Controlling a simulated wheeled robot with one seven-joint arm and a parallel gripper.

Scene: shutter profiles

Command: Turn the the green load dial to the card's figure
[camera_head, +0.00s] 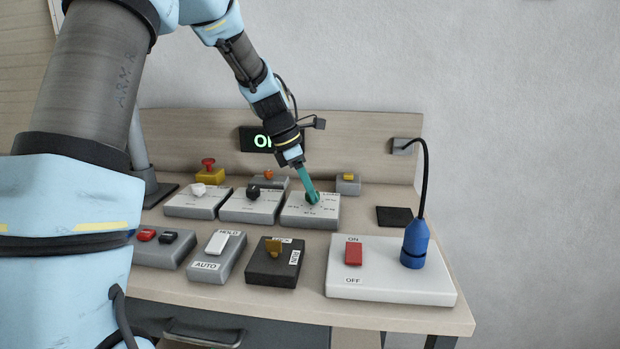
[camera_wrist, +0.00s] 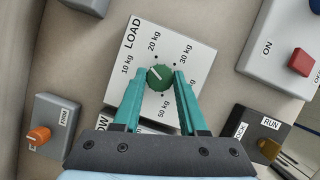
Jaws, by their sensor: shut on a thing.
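The green load dial (camera_wrist: 159,77) sits on a light plate marked LOAD (camera_wrist: 200,60). In the wrist view its white mark points up and left, between the 10 kg and 20 kg labels. The 30 kg and 50 kg labels also show. My gripper (camera_wrist: 164,79) has its teal fingers shut on either side of the dial. In the head view my gripper (camera_head: 312,196) reaches down to the dial on the right-hand box (camera_head: 322,218) of the back row, mostly covering it. I see no readable card with a figure.
Boxes with a white knob (camera_head: 198,189) and a black knob (camera_head: 253,191) stand to the left. In front are a HOLD/AUTO switch (camera_head: 217,243), a yellow key-like selector (camera_head: 273,247) and a red ON/OFF switch (camera_head: 353,254).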

